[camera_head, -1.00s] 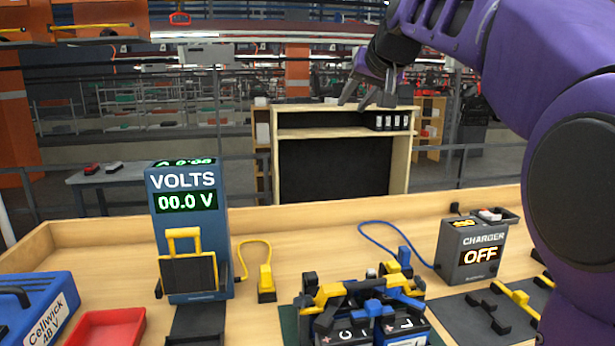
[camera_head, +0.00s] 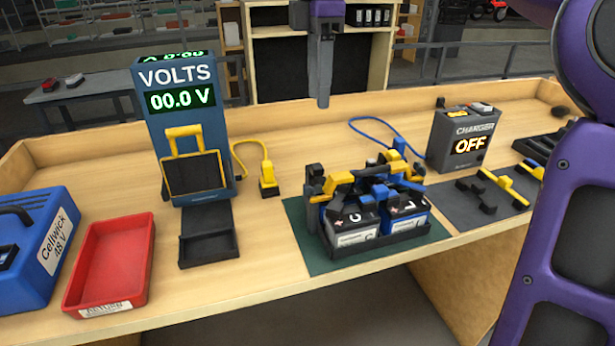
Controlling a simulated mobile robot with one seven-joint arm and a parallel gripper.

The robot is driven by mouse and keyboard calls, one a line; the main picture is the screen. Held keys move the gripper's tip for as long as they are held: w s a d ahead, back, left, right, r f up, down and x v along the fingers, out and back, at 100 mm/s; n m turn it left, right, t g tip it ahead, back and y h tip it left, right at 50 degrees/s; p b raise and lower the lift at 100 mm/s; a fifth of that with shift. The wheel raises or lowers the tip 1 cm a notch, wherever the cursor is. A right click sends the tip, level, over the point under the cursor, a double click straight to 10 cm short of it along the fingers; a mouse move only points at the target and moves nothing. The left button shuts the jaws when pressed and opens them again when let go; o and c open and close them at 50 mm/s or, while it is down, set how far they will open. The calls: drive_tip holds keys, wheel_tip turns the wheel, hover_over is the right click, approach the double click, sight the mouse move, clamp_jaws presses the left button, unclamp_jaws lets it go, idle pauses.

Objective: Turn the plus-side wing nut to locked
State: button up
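A battery pack (camera_head: 362,232) with two cells stands in a dark tray on a green mat (camera_head: 306,250) at the middle of the bench. Yellow and blue clamp-like parts cross its top, a yellow one (camera_head: 338,178) at the left. A plus mark shows on the left cell. The plus-side wing nut cannot be made out among these parts, nor which way it is turned. My gripper (camera_head: 323,102) points straight down above and behind the pack, clear of it. Its fingers are seen edge-on and overlap, so their gap is hidden.
A volt meter (camera_head: 183,100) reading 00.0 V stands left, a charger (camera_head: 464,138) showing OFF right. A red tray (camera_head: 112,262) and blue Cellwick box (camera_head: 38,240) are at the left front.

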sight(318, 185)
wheel_tip(318, 185, down, 17)
drive_tip(key=b, duration=0.5)
drive_tip(key=shift+s+f, duration=0.1)
drive_tip(key=shift+f, duration=0.05)
clamp_jaws()
